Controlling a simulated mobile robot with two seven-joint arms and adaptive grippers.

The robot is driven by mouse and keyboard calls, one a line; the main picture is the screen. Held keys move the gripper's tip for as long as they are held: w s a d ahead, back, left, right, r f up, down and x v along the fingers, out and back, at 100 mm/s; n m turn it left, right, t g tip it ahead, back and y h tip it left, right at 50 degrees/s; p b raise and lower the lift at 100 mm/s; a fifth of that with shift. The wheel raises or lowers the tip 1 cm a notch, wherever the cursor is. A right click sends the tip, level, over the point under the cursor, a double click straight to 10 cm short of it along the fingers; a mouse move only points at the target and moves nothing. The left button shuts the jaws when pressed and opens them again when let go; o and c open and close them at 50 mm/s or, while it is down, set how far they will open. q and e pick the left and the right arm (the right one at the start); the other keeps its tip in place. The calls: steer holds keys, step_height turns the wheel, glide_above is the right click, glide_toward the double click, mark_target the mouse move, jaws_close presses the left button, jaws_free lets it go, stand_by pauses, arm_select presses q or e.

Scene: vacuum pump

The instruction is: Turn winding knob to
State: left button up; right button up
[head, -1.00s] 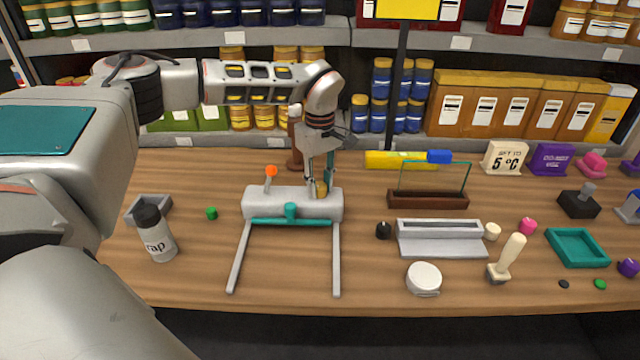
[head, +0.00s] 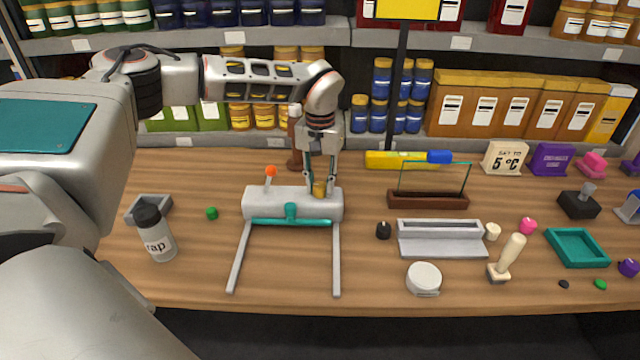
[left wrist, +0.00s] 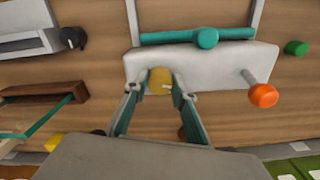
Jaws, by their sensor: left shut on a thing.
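The vacuum pump (head: 268,203) is a pale grey body with a teal bar and two long grey legs on the wooden table. The winding knob (head: 319,189) is a small brass-yellow cylinder on top of the body at its right end. It also shows in the left wrist view (left wrist: 160,81). My left gripper (head: 320,192) points down over the knob and is shut on it, one finger on each side. In the left wrist view the fingers (left wrist: 159,90) flank the knob. An orange-tipped lever (head: 271,172) stands at the pump's left end. My right gripper is not in view.
A grey bottle (head: 155,235) and a green knob (head: 211,213) stand left of the pump. A black knob (head: 383,230), a grey tray (head: 440,246) and a brown holder with glass (head: 428,200) stand right. The table in front of the pump is clear.

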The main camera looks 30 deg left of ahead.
arm_select(q)
steer(key=shift+m, duration=1.2)
steer(key=o, duration=1.1)
